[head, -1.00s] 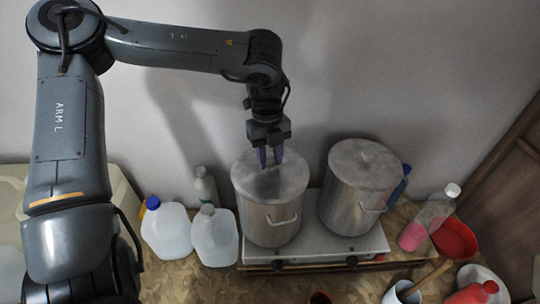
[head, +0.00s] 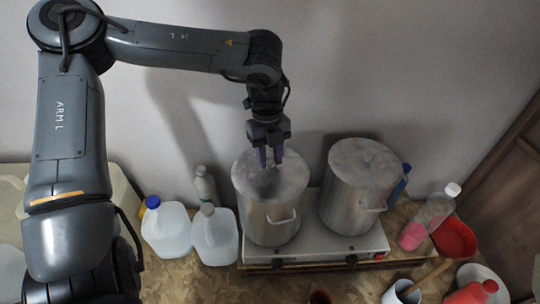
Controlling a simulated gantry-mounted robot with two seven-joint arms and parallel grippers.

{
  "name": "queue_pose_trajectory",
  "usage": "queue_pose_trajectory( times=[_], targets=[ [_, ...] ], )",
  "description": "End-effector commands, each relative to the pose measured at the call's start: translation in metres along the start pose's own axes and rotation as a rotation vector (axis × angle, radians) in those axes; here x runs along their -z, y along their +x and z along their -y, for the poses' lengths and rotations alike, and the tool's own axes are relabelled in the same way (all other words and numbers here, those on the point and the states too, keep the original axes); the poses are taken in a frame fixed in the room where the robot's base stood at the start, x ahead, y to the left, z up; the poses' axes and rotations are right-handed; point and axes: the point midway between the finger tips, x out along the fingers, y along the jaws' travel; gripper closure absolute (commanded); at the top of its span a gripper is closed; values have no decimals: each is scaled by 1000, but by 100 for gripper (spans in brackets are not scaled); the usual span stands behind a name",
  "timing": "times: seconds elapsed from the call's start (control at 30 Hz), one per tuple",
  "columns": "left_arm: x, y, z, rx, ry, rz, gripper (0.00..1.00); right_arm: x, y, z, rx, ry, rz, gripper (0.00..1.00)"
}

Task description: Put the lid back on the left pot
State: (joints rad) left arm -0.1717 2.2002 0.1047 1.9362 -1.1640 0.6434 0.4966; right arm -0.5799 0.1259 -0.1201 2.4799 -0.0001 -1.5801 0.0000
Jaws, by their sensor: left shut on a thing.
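The left pot (head: 272,222) is a tall metal pot on the left side of the stove, with a handle on its front. A grey round lid (head: 285,180) lies over its mouth and looks about level. I cannot tell whether its rim is fully seated. My left gripper (head: 270,162) points down from above, its purple fingers shut on the lid near its middle. The grip point is hidden by the fingers. My right gripper is not in view.
A second lidded pot (head: 358,195) stands close on the right, on the same stove (head: 315,250). Milky jugs (head: 167,232) and a grey-capped bottle (head: 205,185) stand on the left. A pink-filled bottle (head: 415,232) and a red bowl (head: 455,240) are on the right.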

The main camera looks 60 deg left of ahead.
Motion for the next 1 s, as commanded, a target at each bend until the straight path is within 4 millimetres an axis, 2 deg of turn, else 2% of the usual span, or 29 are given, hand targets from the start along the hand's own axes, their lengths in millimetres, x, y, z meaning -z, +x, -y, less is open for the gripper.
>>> queue_pose_trajectory(
  times=[0.47,0.5,0.67,0.87,1.0],
  targets=[
    [0,0,0,1,0,0,100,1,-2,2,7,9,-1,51],
    [0,0,0,1,0,0,62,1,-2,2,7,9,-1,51],
    [0,0,0,1,0,0,38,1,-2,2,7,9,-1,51],
    [0,0,0,0,0,0,35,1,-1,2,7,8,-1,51],
    [0,1,0,-1,0,0,17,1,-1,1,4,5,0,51]
  ],
)
